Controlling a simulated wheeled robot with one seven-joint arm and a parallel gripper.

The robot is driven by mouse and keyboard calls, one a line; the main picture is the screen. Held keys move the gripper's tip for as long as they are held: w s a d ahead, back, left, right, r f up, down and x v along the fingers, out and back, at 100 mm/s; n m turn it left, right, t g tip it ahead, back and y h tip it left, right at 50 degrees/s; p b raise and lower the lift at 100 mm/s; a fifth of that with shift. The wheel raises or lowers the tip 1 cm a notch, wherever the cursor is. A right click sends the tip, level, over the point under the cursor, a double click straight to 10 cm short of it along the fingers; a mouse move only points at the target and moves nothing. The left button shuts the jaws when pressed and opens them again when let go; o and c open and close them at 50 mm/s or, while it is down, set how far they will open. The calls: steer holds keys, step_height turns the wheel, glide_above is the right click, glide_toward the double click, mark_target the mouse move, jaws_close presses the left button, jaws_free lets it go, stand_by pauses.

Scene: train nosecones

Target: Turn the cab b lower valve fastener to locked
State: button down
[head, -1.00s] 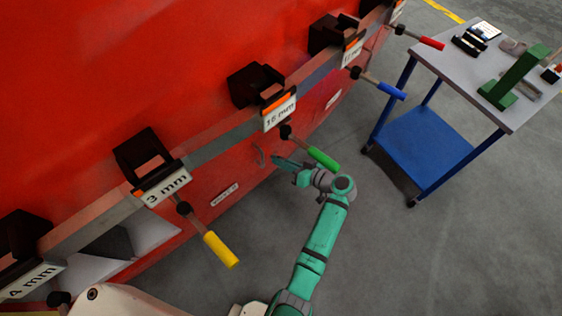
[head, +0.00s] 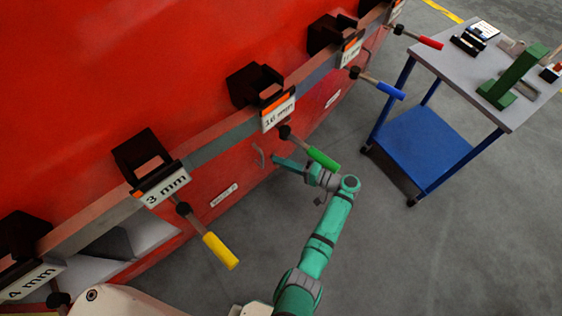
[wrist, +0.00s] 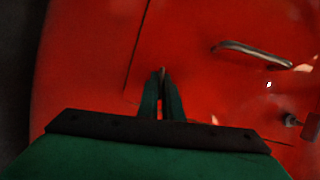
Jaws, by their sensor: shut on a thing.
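My gripper (head: 277,160) is at the red nosecone's side, below the rail and left of the green handle. In the wrist view its two green fingers (wrist: 162,80) are close together, with a small brownish piece between their tips. I take this piece to be the valve fastener (wrist: 162,72); it is mostly hidden by the fingers, and its lock marking and angle cannot be read. The red nosecone panel (wrist: 90,70) fills most of the wrist view, with a thin dark seam left of the fingers.
A metal grab handle (wrist: 252,54) and a small dark knob (wrist: 290,120) lie right of the fingers. Clamps with yellow (head: 220,250), green (head: 322,158), blue (head: 390,91) and red handles stick out from the rail. A blue trolley (head: 420,150) stands right; the floor between is clear.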

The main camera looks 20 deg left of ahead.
steer(key=shift+m+y, duration=0.3)
steer(key=shift+m, duration=0.4)
steer(key=c, duration=1.9)
jaws_free()
steer(key=shift+c, duration=0.2)
steer(key=shift+d, duration=0.15)
steer(key=s+d, duration=0.1)
steer(key=d, duration=0.9)
steer(key=shift+d, duration=0.3)
steer(key=shift+f, duration=0.1)
